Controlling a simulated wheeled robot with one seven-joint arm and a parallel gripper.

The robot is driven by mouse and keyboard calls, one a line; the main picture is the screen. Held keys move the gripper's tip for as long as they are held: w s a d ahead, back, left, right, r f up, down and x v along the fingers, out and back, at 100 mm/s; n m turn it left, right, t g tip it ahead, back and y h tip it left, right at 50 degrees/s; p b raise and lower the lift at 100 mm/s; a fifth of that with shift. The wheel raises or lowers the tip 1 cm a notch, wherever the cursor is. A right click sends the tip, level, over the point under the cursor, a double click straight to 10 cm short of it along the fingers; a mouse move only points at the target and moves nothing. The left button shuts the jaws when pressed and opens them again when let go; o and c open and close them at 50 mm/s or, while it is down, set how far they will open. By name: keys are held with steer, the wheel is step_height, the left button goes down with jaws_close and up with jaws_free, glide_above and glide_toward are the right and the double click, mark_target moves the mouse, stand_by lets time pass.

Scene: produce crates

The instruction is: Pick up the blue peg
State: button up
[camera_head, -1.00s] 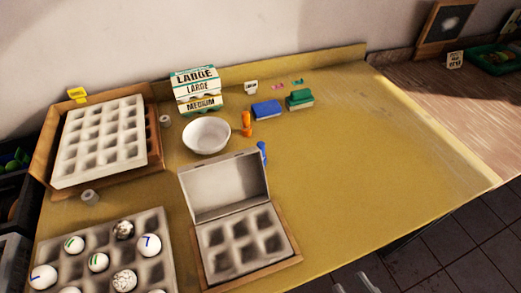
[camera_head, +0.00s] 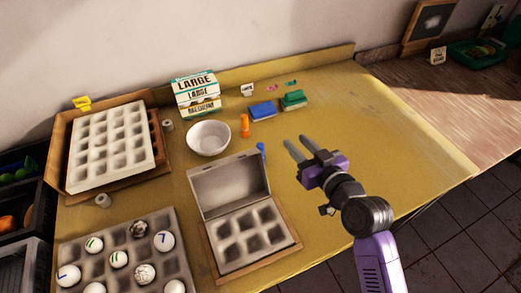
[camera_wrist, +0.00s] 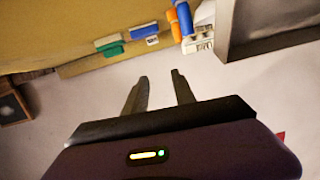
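The blue peg (camera_head: 261,150) stands on the yellow table just behind the open egg carton's lid, which partly hides its lower end. It also shows in the wrist view as a blue rod (camera_wrist: 185,17) at the top edge, partly cut off. My gripper (camera_head: 297,141) is in the air to the right of the peg, fingers apart and nothing between them. In the wrist view the open gripper (camera_wrist: 160,76) points toward the wall, below the peg in the picture.
An open carton (camera_head: 228,186) sits in front of the peg. An orange peg (camera_head: 245,126) and white bowl (camera_head: 209,138) are behind and left. Blue (camera_head: 262,110) and green (camera_head: 293,99) erasers lie farther back. The table's right side is clear.

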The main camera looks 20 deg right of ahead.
mark_target(263, 151)
steer(key=shift+w+a+f+n+g+y+p, duration=0.25)
steer(key=shift+w+a+f+n+g+y, duration=0.25)
steer(key=shift+w+a+f, duration=0.7)
steer(key=shift+w+a+f+n+g+y+p, duration=0.3)
steer(key=shift+w+a+f+n+y, duration=0.25)
steer(key=shift+w+a+f, duration=0.6)
steer(key=shift+w+a+f+n+g+y+p, duration=0.2)
steer(key=shift+w+a+f+n+g+y, duration=0.3)
steer(key=shift+w+a+f, duration=0.7)
steer(key=shift+s+d+f, duration=0.15)
steer(key=shift+d, duration=0.15)
jaws_close()
